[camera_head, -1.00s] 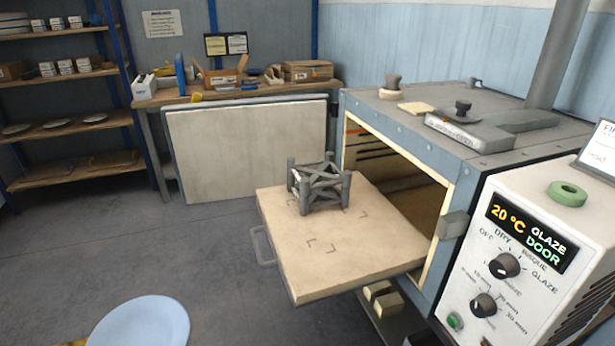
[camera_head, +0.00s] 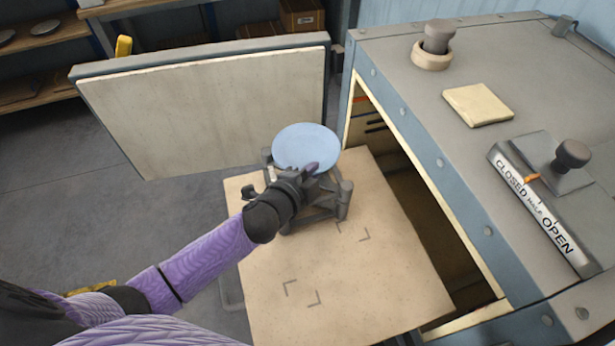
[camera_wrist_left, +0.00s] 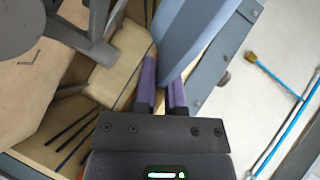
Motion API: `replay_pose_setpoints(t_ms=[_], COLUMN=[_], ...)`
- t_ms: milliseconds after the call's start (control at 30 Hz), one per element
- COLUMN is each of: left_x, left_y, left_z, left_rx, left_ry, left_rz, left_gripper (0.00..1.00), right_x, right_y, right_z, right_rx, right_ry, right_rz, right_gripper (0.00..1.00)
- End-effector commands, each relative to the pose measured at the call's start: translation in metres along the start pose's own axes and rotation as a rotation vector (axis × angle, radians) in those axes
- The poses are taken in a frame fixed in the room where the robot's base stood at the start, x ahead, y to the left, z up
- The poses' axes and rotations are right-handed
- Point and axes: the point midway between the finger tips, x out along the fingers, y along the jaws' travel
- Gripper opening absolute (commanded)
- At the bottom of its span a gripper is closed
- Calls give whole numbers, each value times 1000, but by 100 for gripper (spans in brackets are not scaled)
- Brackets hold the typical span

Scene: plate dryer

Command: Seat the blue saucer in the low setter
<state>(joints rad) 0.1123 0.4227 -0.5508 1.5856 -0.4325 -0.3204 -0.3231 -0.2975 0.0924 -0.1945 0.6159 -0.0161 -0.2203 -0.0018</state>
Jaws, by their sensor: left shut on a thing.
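The blue saucer (camera_head: 306,146) is at the grey low setter (camera_head: 343,200), over its back part in the head view. My left gripper (camera_head: 308,172) is shut on the near edge of the saucer. In the left wrist view the saucer (camera_wrist_left: 190,35) stands edge-on between the purple fingers of my left gripper (camera_wrist_left: 163,88). Setter bars (camera_wrist_left: 85,35) show to its left there, apart from it in the picture. My gripper and the saucer hide much of the setter in the head view. I cannot tell whether the saucer touches it. My right gripper is out of view.
The setter stands on the pale kiln shelf (camera_head: 320,270), whose front part is bare with corner marks. The open kiln (camera_head: 480,215) is on the right, with a damper slide and a knob on top. A large pale door panel (camera_head: 200,110) stands behind left.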

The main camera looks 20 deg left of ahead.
Motion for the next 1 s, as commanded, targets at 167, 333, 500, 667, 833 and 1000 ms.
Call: replay_pose_setpoints(t_ms=[167,333,500,667,833,1000], left_x=[10,19,18,18,18,18], left_y=[28,53,49,52,51,51], left_z=[10,19,18,19,19,19], left_rx=[-1,-1,1,0,1,1], left_ry=[0,-1,0,-2,-2,-2], left_rz=[-1,0,-1,-1,-1,-1], left_gripper=[0,0,0,19,48,48], right_x=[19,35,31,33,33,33], right_y=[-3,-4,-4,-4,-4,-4], right_z=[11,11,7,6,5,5], right_rx=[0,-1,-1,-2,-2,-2], right_ry=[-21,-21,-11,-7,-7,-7], right_rz=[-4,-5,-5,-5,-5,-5], right_gripper=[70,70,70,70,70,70])
